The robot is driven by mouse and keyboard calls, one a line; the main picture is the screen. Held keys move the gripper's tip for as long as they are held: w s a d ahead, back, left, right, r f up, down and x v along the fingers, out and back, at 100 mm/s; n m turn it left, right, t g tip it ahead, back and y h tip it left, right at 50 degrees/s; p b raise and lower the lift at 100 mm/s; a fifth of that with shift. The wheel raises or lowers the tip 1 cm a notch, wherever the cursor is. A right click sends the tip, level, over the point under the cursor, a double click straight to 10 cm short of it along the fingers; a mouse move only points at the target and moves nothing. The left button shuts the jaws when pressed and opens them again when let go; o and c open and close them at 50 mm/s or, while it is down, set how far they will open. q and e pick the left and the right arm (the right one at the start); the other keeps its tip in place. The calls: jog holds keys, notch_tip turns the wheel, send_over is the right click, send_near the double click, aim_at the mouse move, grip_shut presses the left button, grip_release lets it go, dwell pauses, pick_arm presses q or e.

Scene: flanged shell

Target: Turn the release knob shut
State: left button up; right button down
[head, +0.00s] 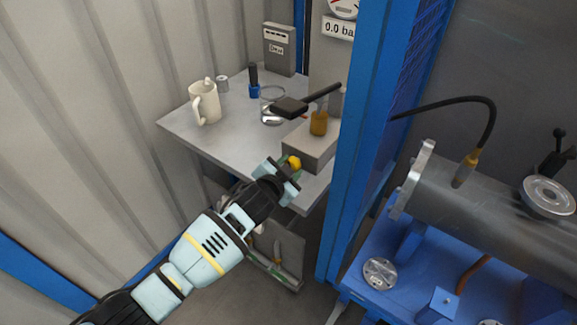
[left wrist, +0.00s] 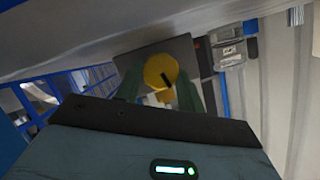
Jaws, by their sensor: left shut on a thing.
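The release knob is a round yellow knob (head: 294,163) on the front of a grey box (head: 312,148) on the table. In the left wrist view the knob (left wrist: 160,71) shows a dark mark on its face and sits between the two green fingers. My left gripper (head: 290,168) is shut on the knob, with the arm reaching in from the lower left. The fingers hide part of the knob's sides. My right gripper is not in view.
A blue post (head: 355,150) stands close to the right. A flanged shell (head: 470,205) lies on a blue stand beyond it.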

pick_arm(q)
jog(key=shift+d+m+t, duration=0.1)
jog(key=shift+m+t, duration=0.2)
jog(key=shift+m, duration=0.2)
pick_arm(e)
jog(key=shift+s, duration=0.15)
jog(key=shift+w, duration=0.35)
pick_arm(q)
jog(key=o, duration=0.7)
jog(key=shift+s, duration=0.1)
jog(key=p+v, duration=0.1)
jog(key=v, duration=0.6)
jog(key=shift+s+p, duration=0.35)
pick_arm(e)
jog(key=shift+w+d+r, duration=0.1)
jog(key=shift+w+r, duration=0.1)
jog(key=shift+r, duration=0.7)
